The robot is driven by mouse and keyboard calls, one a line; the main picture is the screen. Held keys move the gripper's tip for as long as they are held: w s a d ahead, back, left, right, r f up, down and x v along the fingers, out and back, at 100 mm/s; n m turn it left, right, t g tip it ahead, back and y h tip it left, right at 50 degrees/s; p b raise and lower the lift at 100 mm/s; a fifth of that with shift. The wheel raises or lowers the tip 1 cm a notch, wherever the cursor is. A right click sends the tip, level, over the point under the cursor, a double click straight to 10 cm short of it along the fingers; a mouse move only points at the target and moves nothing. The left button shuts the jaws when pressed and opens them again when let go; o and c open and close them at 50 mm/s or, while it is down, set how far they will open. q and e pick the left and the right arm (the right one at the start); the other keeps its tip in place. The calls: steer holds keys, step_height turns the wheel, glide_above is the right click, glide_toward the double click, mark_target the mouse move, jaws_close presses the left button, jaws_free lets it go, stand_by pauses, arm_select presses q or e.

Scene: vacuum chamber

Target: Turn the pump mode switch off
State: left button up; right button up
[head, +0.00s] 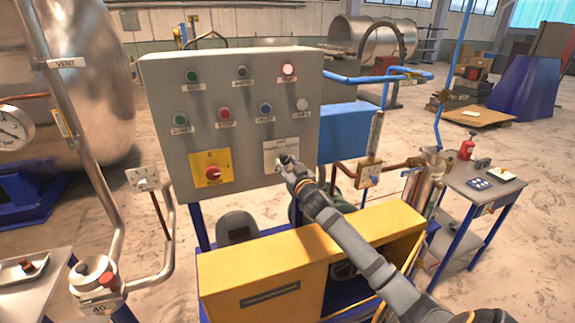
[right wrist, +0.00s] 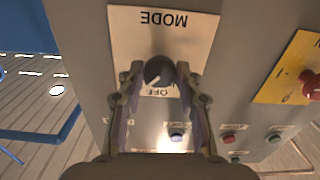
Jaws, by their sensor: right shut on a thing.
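The pump mode switch is a dark round knob (right wrist: 159,70) on a pale label plate (right wrist: 197,45) in the right wrist view. The plate reads MODE and OFF upside down there. A white mark on the knob points down and left, near the OFF lettering. My right gripper (right wrist: 156,80) is shut on the knob, one finger on each side. In the head view the plate (head: 272,156) is at the lower right of the grey control panel (head: 222,135), and my right gripper (head: 287,168) reaches it from below right, hiding most of the knob. My left gripper is not in view.
A red rotary switch on a yellow plate (head: 197,168) is left of the mode plate. A yellow cabinet (head: 262,277) stands below the panel. Pipes and a valve (head: 368,172) stand to the right.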

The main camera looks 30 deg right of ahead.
steer(key=n+p, duration=0.1)
steer(key=n, duration=0.2)
steer(key=shift+n, duration=0.4)
steer(key=shift+d+n+p, duration=0.1)
steer(key=shift+n+p, duration=0.6)
steer(key=shift+n, duration=1.6)
steer(key=o, duration=1.2)
steer(key=shift+c, duration=0.2)
